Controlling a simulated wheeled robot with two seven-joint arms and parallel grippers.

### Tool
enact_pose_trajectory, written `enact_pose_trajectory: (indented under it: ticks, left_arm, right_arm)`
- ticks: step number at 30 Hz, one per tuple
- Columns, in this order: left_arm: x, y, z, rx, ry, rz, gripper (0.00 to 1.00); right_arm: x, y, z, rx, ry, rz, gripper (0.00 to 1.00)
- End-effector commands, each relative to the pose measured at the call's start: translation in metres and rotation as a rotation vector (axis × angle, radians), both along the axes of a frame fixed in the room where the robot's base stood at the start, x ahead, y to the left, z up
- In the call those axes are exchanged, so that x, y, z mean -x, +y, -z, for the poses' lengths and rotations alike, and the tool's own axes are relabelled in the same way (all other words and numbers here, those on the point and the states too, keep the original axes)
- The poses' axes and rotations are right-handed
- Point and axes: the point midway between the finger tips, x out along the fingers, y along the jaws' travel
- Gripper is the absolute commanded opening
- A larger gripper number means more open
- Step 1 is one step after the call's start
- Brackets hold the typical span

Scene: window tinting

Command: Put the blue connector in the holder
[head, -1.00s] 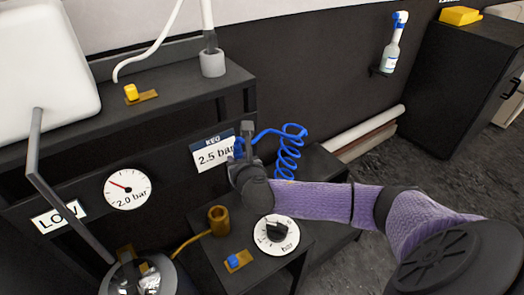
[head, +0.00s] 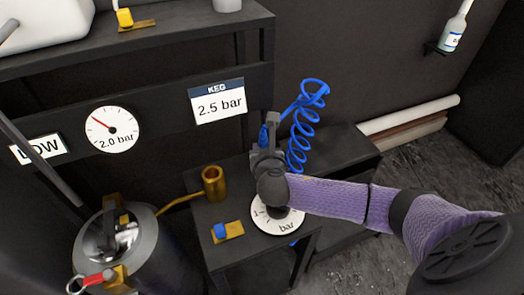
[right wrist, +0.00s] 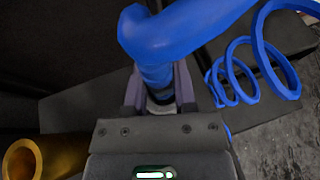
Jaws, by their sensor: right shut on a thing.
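My right gripper (head: 267,138) is shut on the blue connector (head: 263,134), with the blue coiled hose (head: 301,122) behind it. In the right wrist view the connector (right wrist: 160,60) rises from between the fingers and bends toward the right; its lower end is hidden by the jaws. The brass cup-shaped holder (head: 213,182) stands empty and open-topped on the dark stand, left of and below the gripper. The holder (right wrist: 22,158) also shows at the lower left of the right wrist view, apart from the connector. My left gripper is out of view.
A round bar dial (head: 268,225) lies partly under my right wrist. A blue valve on a brass plate (head: 230,234) is beside it. A metal keg (head: 125,245) stands at lower left. The KEG sign (head: 217,101) and pressure gauge (head: 110,130) are on the panel behind.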

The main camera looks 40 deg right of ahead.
Motion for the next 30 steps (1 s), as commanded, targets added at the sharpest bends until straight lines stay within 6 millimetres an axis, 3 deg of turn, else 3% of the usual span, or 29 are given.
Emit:
enact_pose_trajectory:
  ticks: [5, 6, 10, 20, 23, 30]
  left_arm:
    - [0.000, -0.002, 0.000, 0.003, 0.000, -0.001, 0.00]
    - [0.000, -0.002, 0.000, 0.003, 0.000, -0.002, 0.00]
    - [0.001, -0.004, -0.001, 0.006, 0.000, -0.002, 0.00]
    - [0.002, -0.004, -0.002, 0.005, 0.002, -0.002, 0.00]
    - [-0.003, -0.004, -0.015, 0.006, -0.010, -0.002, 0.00]
    - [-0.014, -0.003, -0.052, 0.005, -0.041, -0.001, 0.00]
  right_arm:
    - [0.000, 0.000, 0.001, 0.000, -0.001, 0.000, 0.00]
    - [0.000, 0.000, 0.001, 0.000, -0.001, 0.000, 0.40]
    - [0.000, 0.000, 0.001, 0.000, -0.001, 0.000, 0.67]
    - [0.000, 0.000, -0.003, 0.001, -0.003, 0.000, 0.69]
    - [0.013, 0.007, -0.014, 0.000, -0.003, -0.003, 0.69]
    - [0.064, 0.035, -0.041, -0.001, -0.004, -0.002, 0.69]
